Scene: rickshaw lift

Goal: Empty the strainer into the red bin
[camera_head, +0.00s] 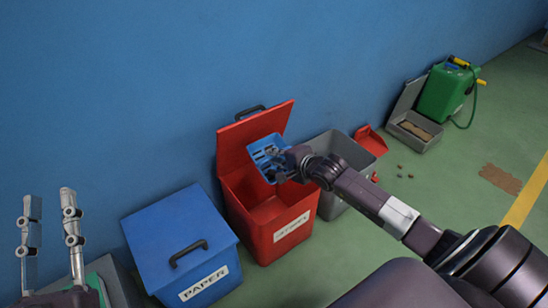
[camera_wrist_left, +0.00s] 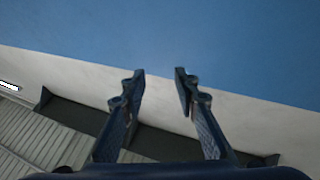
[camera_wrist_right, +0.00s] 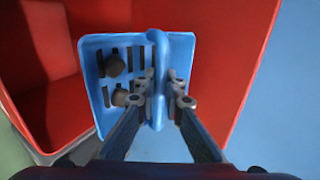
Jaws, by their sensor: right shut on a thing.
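The blue slotted strainer (camera_head: 266,150) is tilted above the open red bin (camera_head: 236,200), whose lid stands up against the wall. My right gripper (camera_head: 282,164) is shut on the strainer's handle. In the right wrist view the strainer (camera_wrist_right: 96,62) shows its slots and two brown lumps on it, with the red bin wall (camera_wrist_right: 222,70) behind. The right gripper (camera_wrist_right: 164,92) grips the upright blue handle there. My left gripper (camera_head: 54,215) is open and empty at the far left; its fingers (camera_wrist_left: 160,85) stand apart in the left wrist view.
A closed blue paper bin (camera_head: 150,230) stands left of the red bin. A grey bin (camera_head: 338,145) and a red dustpan-like piece (camera_head: 371,140) are to the right. Brown lumps (camera_head: 400,168) lie on the floor near a grey box (camera_head: 412,130) and a green container (camera_head: 442,95).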

